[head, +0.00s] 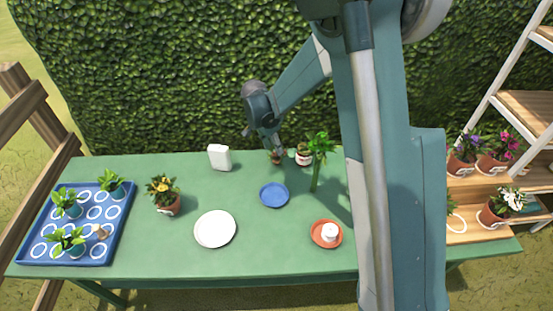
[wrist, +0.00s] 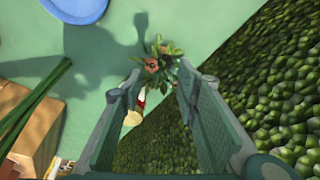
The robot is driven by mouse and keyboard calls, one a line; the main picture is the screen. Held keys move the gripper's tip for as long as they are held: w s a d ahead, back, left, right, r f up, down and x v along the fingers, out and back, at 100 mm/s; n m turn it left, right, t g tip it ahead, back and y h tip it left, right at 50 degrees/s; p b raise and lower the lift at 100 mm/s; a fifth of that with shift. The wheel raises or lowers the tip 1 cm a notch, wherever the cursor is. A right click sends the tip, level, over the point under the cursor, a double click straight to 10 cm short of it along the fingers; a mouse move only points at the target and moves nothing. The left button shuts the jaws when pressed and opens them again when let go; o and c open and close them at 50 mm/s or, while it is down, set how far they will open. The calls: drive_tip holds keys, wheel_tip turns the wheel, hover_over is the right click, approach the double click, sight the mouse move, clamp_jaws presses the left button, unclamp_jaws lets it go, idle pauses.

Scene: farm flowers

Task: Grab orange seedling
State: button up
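A small leafy plant with orange-brown blooms (wrist: 152,63) shows in the wrist view, just beyond and between the fingertips of my gripper (wrist: 159,75). The fingers are apart, with nothing visibly held between them. Its pot is hidden under the leaves in that view. In the head view my gripper (head: 278,147) points down at the back edge of the green table, over a small plant (head: 276,158) that it partly covers. I cannot tell whether the fingers touch the leaves.
A white-and-red container (head: 303,157) stands close to the right of my gripper, beside a tall green stalk plant (head: 318,150). A blue plate (head: 274,195) lies in front. A leafy hedge (head: 170,80) rises close behind the table. A yellow-flowered pot (head: 165,200) stands left.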

sight(277, 157)
drive_tip(key=shift+b+x, duration=0.5)
drive_tip(key=shift+x, duration=2)
drive_tip(key=shift+w, duration=0.1)
drive_tip(key=c, duration=0.5)
